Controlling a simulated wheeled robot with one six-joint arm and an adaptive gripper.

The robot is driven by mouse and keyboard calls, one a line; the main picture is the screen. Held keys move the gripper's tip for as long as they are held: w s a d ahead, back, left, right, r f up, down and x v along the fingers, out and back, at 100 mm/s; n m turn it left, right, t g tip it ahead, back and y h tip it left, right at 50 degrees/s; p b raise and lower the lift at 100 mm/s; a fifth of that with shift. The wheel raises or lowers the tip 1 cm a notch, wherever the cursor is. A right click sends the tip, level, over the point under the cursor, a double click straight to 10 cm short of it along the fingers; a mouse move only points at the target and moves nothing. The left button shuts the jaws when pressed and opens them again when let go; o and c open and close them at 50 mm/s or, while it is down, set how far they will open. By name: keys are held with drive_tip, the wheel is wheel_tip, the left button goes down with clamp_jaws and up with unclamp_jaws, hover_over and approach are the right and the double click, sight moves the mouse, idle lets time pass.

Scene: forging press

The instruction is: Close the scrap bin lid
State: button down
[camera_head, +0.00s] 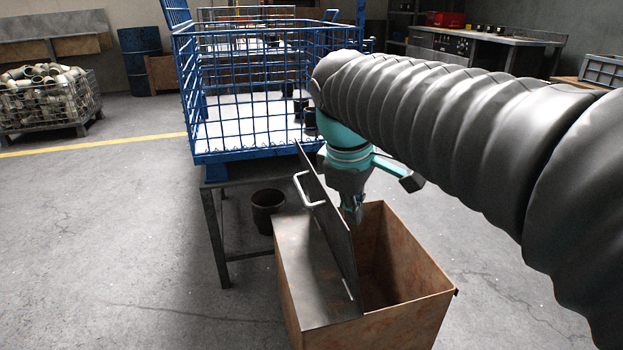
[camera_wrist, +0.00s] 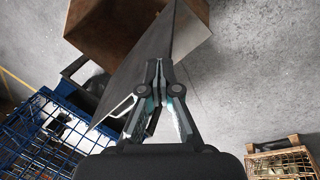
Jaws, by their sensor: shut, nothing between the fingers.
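The scrap bin (camera_head: 390,325) is a rusty brown box, its right part open at the top and its left part covered by a flat dark plate. The lid (camera_head: 328,225) is a dark panel standing steeply up along the middle of the top, with a pale handle (camera_head: 302,189) on its left face. My gripper (camera_head: 352,218) points down right beside the lid, on the side of the opening. In the wrist view my gripper (camera_wrist: 159,65) is shut and empty, its tips at or very near the lid (camera_wrist: 135,75); I cannot tell whether they touch. The bin (camera_wrist: 105,30) shows beyond.
A blue wire cage (camera_head: 240,100) on a dark stand (camera_head: 215,235) is just behind the bin. A dark bucket (camera_head: 267,208) is on the floor left of it. A wire crate of pale parts (camera_head: 45,95) is far left.

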drive_tip(key=w+a+r+n+g+h+p, duration=0.1)
drive_tip(key=w+a+r+n+h, duration=0.1)
drive_tip(key=w+a+n, duration=0.4)
drive_tip(key=w+a+r+n+g+h+p, duration=0.1)
drive_tip(key=w+a+r+n, duration=0.2)
drive_tip(key=w+a, duration=0.4)
drive_tip(key=d+f+b, duration=0.4)
drive_tip(key=d+f, duration=0.3)
drive_tip(key=f, duration=0.1)
drive_tip(key=shift+w+d+f+n, duration=0.15)
drive_tip(key=shift+d+f+n, duration=0.1)
drive_tip(key=shift+f+n, duration=0.05)
drive_tip(key=shift+r, duration=0.1)
